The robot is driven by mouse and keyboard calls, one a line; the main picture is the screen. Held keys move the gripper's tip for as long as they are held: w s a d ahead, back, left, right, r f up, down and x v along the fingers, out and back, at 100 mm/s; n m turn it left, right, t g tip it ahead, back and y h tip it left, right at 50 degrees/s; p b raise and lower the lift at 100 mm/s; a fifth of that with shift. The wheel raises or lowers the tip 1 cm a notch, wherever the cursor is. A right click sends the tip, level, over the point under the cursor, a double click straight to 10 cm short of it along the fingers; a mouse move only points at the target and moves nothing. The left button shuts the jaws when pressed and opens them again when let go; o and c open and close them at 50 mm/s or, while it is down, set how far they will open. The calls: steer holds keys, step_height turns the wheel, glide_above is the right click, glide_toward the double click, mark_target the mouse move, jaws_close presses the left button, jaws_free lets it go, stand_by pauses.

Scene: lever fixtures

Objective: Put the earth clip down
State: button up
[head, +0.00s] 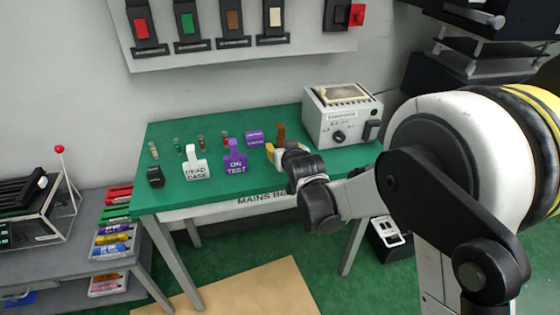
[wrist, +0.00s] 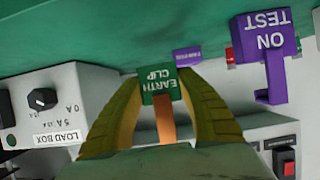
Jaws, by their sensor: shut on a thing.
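The earth clip (wrist: 160,84) has a green block with white lettering and an orange-brown stem (wrist: 164,122). In the wrist view it sits between the two yellow fingers of my gripper (wrist: 163,90), which are shut on it. In the head view my gripper (head: 281,153) is at the green bench, left of the load box, and a brown upright piece of the clip (head: 281,132) stands up beyond it. My gripper hides the clip's lower part there. I cannot tell whether the clip touches the bench.
The load box (head: 342,118) stands close on the right of the green bench (head: 300,180). A purple ON TEST sign (head: 236,158), a small purple block (head: 254,137) and a white DEAD CASE sign (head: 196,166) stand to the left. Several small coloured pieces sit behind the signs.

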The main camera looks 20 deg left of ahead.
step_height(320, 180, down, 4)
steer(key=shift+f+b, duration=0.1)
steer(key=shift+b, duration=1.05)
steer(key=o, duration=1.1)
